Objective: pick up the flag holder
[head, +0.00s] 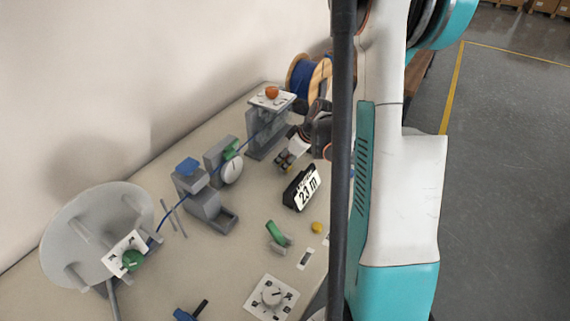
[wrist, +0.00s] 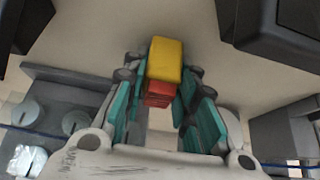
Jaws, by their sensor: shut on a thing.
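The flag holder appears as a small block with a yellow top (wrist: 165,58) and a red lower part (wrist: 158,92) in the wrist view. My gripper (wrist: 160,95) has its teal fingers on both sides of it and is shut on it. In the head view my gripper (head: 286,160) is above the table, behind the display reading 23 m. The held piece is small and hard to make out there.
The black display (head: 301,188) stands close in front of my gripper. A grey stand with an orange knob (head: 271,92) and a spool (head: 306,74) are behind. A green-handled switch (head: 277,233) is nearer.

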